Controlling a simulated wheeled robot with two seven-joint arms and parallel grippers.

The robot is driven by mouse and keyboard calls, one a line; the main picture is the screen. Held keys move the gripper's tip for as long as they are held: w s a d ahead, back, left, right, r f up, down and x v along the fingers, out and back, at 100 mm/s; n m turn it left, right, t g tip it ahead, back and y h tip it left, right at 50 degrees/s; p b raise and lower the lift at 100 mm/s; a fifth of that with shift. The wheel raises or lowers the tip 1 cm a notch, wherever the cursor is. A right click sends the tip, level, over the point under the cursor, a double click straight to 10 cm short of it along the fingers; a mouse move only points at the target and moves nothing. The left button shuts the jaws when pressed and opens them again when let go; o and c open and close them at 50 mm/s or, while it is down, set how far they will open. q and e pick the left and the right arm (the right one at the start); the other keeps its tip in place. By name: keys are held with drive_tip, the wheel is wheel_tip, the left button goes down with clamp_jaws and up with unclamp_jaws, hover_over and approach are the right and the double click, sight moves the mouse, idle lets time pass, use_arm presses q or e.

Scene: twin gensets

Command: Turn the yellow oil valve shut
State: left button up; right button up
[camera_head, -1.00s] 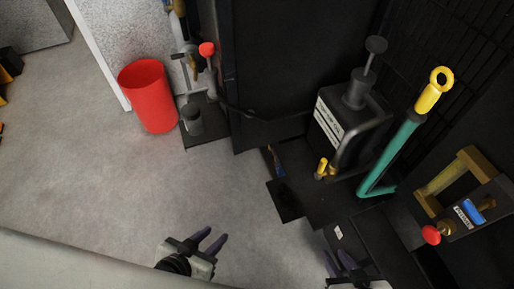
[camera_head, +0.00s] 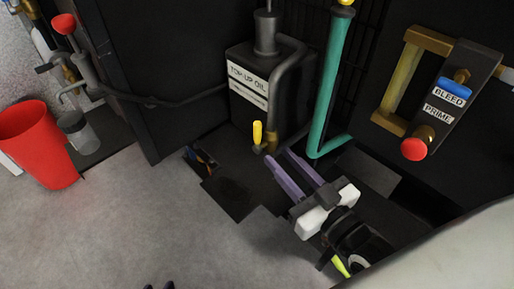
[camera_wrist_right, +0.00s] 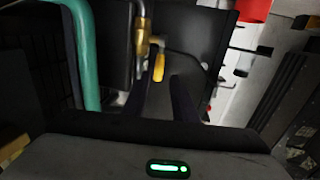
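The yellow oil valve handle (camera_head: 257,132) stands upright beside a brass fitting, low on the pipe of the black top-up oil tank (camera_head: 248,85). My right gripper (camera_head: 280,157) is open, its two purple fingers pointing at the valve from just below and right. In the right wrist view the yellow handle (camera_wrist_right: 158,68) shows between the fingertips (camera_wrist_right: 160,78), under the brass fitting (camera_wrist_right: 141,38). Whether a finger touches it I cannot tell. Two dark tips of my left gripper (camera_head: 160,286) show at the bottom edge, apart from each other; the rest is out of view.
A teal pipe (camera_head: 330,90) rises right of the tank. Farther right is a panel marked BLEED and PRIME (camera_head: 450,100) with a red knob (camera_head: 414,149). A red bin (camera_head: 38,143) stands at left.

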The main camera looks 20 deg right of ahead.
sight(260, 135)
drive_tip(key=w, duration=0.3)
drive_tip(key=w+a+b, duration=0.1)
drive_tip(key=w, duration=0.6)
drive_tip(key=shift+w+a+r+b, duration=0.1)
drive_tip(key=shift+a+r+b, duration=0.1)
drive_tip(key=shift+b, duration=0.2)
clamp_jaws()
